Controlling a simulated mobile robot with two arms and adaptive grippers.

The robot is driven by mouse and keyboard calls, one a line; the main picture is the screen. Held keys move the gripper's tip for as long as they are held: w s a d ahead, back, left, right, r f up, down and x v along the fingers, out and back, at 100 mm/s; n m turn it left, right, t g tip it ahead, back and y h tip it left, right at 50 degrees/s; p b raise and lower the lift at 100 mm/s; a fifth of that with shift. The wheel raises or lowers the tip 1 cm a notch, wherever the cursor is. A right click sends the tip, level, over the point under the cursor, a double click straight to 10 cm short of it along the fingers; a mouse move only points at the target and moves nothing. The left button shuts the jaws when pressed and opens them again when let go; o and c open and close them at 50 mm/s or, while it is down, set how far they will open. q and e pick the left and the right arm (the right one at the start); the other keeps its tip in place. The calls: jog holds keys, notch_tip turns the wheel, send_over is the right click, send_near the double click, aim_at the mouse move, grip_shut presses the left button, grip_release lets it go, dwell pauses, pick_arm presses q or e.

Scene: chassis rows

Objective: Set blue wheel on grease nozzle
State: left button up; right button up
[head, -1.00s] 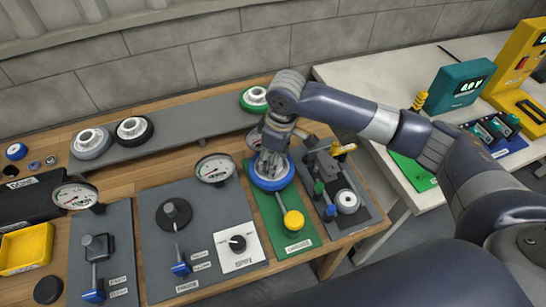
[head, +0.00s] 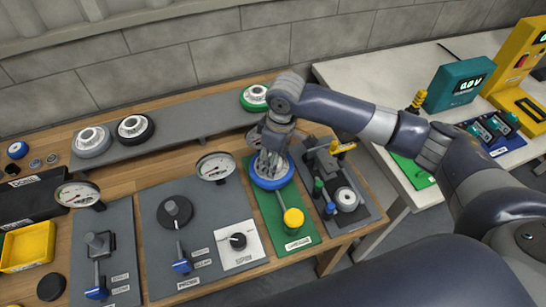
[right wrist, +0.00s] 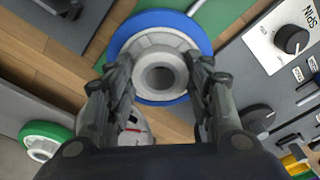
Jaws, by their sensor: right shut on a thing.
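The blue wheel (head: 272,183) has a blue rim and a light grey hub. It is at the back part of the green plate (head: 303,242), which has a lever with a yellow knob (head: 293,218). My right gripper (head: 270,165) points down at the wheel and is shut on its hub. In the right wrist view, the fingers (right wrist: 160,76) flank the hub and the blue rim (right wrist: 122,38) shows beyond it. The grease nozzle is not visible; the wheel and gripper cover that part of the plate. I cannot tell whether the wheel touches it. My left gripper is out of view.
Grey fixture plates with a dial gauge (head: 216,167) and a black knob (head: 238,241) lie left of the green plate. A clamp fixture (head: 346,199) stands close on its right. Wheels with grey (head: 92,141), black (head: 135,129) and green (head: 254,98) rims sit on the rear shelf.

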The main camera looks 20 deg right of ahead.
jog(key=shift+f, duration=0.5)
jog(key=shift+f, duration=0.25)
dwell(0.4)
jog(key=shift+f, duration=0.85)
jog(key=o, duration=1.5)
jog(key=shift+c, duration=0.2)
notch_tip(320, 180, up, 12)
jog(key=s+d, duration=0.1)
